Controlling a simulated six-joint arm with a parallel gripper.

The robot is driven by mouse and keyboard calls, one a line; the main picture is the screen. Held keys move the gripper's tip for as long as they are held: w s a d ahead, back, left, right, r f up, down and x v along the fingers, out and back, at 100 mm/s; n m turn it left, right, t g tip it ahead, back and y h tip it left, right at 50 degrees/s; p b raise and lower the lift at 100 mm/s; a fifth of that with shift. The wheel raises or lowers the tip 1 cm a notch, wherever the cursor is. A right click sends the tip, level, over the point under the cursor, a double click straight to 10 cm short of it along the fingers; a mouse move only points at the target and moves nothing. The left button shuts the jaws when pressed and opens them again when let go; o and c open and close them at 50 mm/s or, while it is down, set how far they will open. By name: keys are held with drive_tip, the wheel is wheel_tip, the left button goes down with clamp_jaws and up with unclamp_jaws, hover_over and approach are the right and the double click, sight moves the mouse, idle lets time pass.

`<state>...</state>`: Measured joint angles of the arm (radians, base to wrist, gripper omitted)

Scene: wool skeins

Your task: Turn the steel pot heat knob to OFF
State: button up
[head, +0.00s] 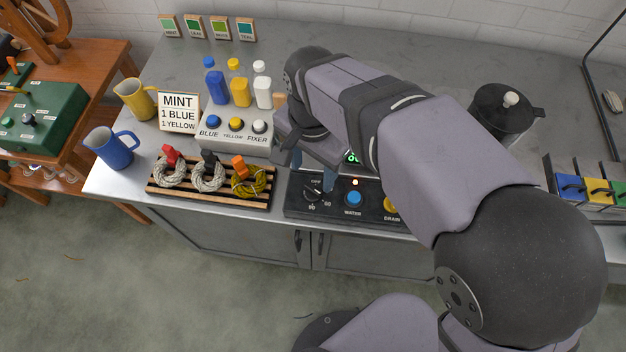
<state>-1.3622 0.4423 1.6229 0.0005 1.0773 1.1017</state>
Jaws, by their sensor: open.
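The black heat knob (311,195) sits at the left end of a dark control panel (292,208) on the front of the steel counter. "OFF" is printed above the knob and numbers below it. Its pointer is too small to read. My gripper (312,175) is open and points down just above and behind the knob, with its two pale blue fingers apart. I cannot tell whether a finger touches the knob. My arm covers the area behind the panel, and I cannot make out a steel pot there.
A dark lidded pot (500,118) stands at right.

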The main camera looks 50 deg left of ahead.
sight(313, 188)
drive_tip(key=shift+f+p, duration=0.5)
drive_tip(key=shift+f, duration=2.85)
drive_tip(key=c, duration=1.1)
